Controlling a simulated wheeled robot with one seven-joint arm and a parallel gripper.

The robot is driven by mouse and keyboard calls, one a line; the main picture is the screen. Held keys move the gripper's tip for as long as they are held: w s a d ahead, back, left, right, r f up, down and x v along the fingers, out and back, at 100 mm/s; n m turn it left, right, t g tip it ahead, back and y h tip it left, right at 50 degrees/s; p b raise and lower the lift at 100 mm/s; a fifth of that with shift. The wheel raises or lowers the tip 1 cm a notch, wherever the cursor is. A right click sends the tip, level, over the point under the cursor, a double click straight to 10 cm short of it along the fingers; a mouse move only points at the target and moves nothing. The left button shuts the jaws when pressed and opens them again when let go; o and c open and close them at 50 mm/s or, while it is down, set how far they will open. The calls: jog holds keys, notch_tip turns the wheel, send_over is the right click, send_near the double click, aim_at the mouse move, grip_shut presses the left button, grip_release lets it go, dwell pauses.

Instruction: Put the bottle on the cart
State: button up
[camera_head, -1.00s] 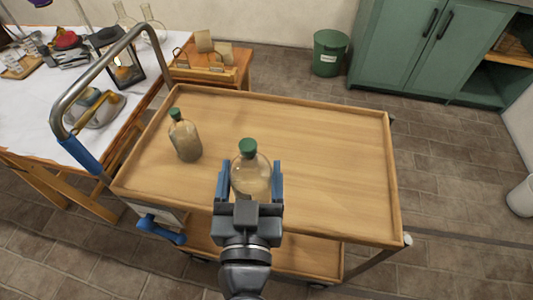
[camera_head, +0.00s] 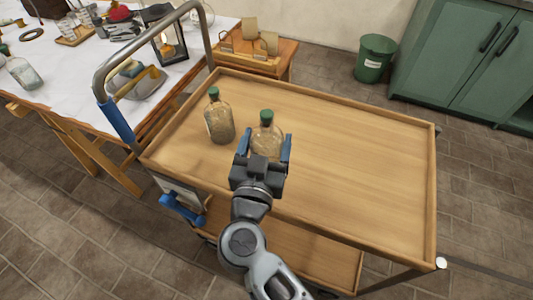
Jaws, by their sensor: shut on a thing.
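A glass bottle with a green cap (camera_head: 267,126) is between the blue fingers of my gripper (camera_head: 264,148). My gripper is shut on it, over the near left part of the wooden cart top (camera_head: 350,165). The bottle is upright; its lower part is hidden by my gripper, so I cannot tell whether its base touches the cart. A second, similar bottle with a green cap (camera_head: 220,117) stands on the cart just to the left, close beside the held one.
The cart has a raised rim and a metal handle (camera_head: 103,75) at its left. A white-topped table (camera_head: 60,90) with glassware, a lantern (camera_head: 168,40) and another bottle (camera_head: 23,73) stands at left. A green bin (camera_head: 374,60) and cabinet (camera_head: 465,60) are behind. The cart's right half is clear.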

aim_at(266, 154)
notch_tip(266, 154, down, 4)
jog(key=shift+r+b, duration=0.15)
jog(key=shift+b, duration=0.4)
jog(key=o, duration=1.5)
jog(key=shift+s, duration=0.25)
jog(key=s+a, duration=0.1)
jog(key=s, duration=1)
jog(key=shift+s+a+p, duration=0.25)
jog(key=shift+a+p, duration=0.05)
jog(key=shift+a, duration=0.1)
